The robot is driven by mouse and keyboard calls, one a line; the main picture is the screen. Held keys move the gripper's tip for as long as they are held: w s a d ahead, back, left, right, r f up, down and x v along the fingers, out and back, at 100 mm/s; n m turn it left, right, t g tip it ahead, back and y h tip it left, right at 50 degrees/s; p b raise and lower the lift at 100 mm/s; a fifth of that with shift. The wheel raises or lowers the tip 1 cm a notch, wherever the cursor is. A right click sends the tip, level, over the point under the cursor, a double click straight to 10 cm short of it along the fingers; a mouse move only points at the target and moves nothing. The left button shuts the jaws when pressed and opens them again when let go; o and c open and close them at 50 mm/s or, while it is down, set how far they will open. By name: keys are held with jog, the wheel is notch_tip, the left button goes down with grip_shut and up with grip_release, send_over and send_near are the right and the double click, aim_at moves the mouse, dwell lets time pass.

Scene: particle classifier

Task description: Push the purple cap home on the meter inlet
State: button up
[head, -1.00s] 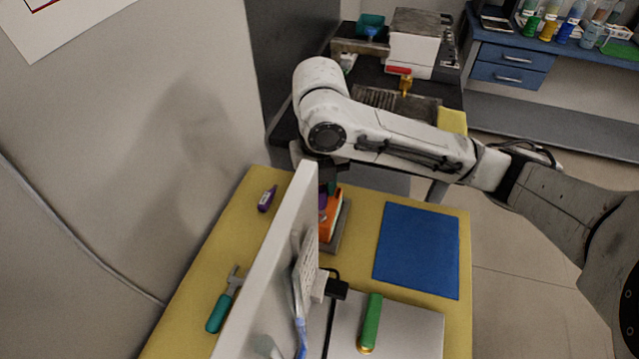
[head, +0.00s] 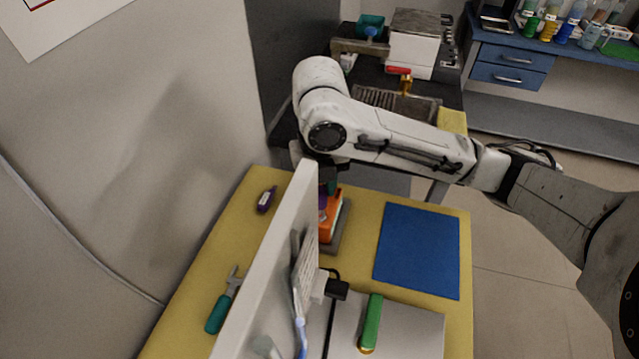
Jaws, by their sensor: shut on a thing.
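The orange meter (head: 331,217) stands on a grey base (head: 342,232) behind the upright white panel (head: 275,268), which hides its left part. A bit of the purple cap (head: 322,197) shows at the meter's upper left, just below my gripper (head: 328,184). My gripper points down there, shut on the cap; its fingertips are mostly hidden by the panel and the arm. I cannot tell how far the cap sits on the inlet.
A purple labelled item (head: 266,199) and a teal-handled tool (head: 222,305) lie left of the panel on the yellow table. A blue mat (head: 417,250) is clear at the right. A green-handled thing (head: 371,322) lies on a grey plate in front.

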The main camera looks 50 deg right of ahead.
aim_at(320, 190)
jog(key=shift+f+b, duration=1.6)
jog(key=shift+f, duration=0.15)
jog(key=o, duration=1.1)
jog(key=shift+r, duration=0.2)
notch_tip(320, 190, up, 10)
jog(key=shift+r+p, duration=0.25)
jog(key=shift+p, duration=0.35)
